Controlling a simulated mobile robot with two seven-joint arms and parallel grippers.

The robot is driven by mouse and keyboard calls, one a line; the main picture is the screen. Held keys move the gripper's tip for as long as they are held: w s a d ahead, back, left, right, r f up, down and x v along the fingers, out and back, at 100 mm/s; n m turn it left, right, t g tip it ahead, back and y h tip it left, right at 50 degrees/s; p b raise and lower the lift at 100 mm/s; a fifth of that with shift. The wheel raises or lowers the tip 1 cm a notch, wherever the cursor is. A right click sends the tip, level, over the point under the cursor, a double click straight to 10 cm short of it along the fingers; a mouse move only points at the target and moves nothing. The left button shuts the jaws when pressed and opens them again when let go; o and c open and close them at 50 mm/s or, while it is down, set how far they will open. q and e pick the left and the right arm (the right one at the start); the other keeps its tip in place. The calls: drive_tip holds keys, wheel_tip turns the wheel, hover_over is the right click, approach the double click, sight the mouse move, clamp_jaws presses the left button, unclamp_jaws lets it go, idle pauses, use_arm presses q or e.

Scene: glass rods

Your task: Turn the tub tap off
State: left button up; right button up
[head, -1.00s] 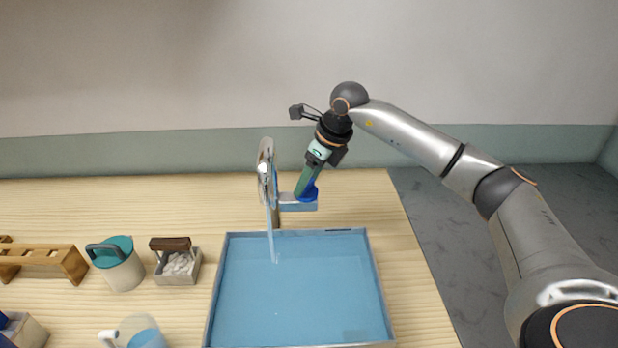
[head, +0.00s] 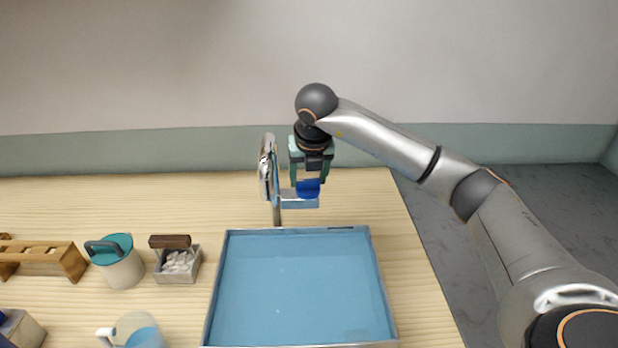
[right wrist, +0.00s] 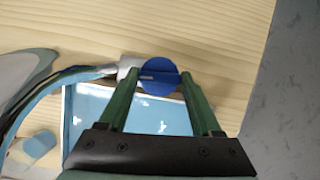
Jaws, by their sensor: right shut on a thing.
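The tub tap (head: 277,180) stands behind the tub, with a tall silver spout and a blue round handle (head: 308,189) on its right-hand side arm. My right gripper (head: 309,182) reaches down from above, its green fingers either side of the blue handle. In the right wrist view the fingertips press on opposite sides of the blue handle (right wrist: 159,76), shut on it. No water stream shows below the spout. The tub (head: 300,290) holds blue water. My left gripper is in neither view.
On the left of the wooden table stand a lidded pot (head: 118,264), a small box of white pieces (head: 178,266), a wooden rack (head: 42,258) and a jug of blue liquid (head: 138,332). The table's right edge (head: 430,260) is bare.

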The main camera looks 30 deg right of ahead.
drive_tip(key=shift+m, duration=0.6)
drive_tip(key=o, duration=1.4)
drive_tip(key=shift+w+a+v, duration=0.1)
drive_tip(key=shift+v, duration=3.05)
drive_tip(key=shift+w+a+v, duration=0.15)
drive_tip(key=shift+v, duration=3)
